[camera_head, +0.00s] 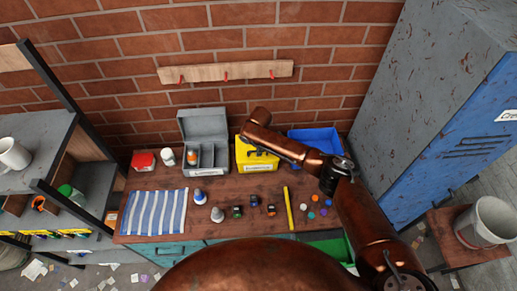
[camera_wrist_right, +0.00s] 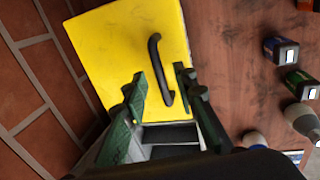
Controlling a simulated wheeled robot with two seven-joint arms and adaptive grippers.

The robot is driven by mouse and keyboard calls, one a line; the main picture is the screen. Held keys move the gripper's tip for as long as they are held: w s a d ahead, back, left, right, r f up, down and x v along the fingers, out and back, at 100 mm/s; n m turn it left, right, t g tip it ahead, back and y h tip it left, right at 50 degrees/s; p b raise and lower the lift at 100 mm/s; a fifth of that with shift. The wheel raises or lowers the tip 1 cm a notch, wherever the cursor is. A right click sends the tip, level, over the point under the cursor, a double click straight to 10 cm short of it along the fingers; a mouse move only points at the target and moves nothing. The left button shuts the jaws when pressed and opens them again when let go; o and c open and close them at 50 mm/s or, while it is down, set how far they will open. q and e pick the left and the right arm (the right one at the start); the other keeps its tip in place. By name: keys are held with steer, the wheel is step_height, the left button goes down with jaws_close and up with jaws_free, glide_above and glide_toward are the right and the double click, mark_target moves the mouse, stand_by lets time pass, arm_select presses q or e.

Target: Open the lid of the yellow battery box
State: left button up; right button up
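The yellow battery box (camera_head: 243,158) stands at the back of the workbench with its lid closed and a white label on its front. In the right wrist view its yellow lid (camera_wrist_right: 110,50) fills the upper middle, with a black bar handle (camera_wrist_right: 155,55) on it. My right gripper (camera_wrist_right: 161,74) is open, its two green-padded fingers on either side of the lower part of the handle. I cannot tell whether they touch it. In the head view my right arm reaches over the box and partly hides it. My left gripper is not in view.
An open grey compartment box (camera_head: 196,125) stands left of the yellow box, and a blue bin (camera_head: 318,140) right of it. A striped cloth (camera_head: 153,212), bottles, small batteries, a yellow stick (camera_head: 289,208) and coloured discs lie in front. A brick wall is close behind.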

steer(key=shift+c, duration=0.2)
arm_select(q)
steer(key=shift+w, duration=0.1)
arm_select(e)
jaws_close()
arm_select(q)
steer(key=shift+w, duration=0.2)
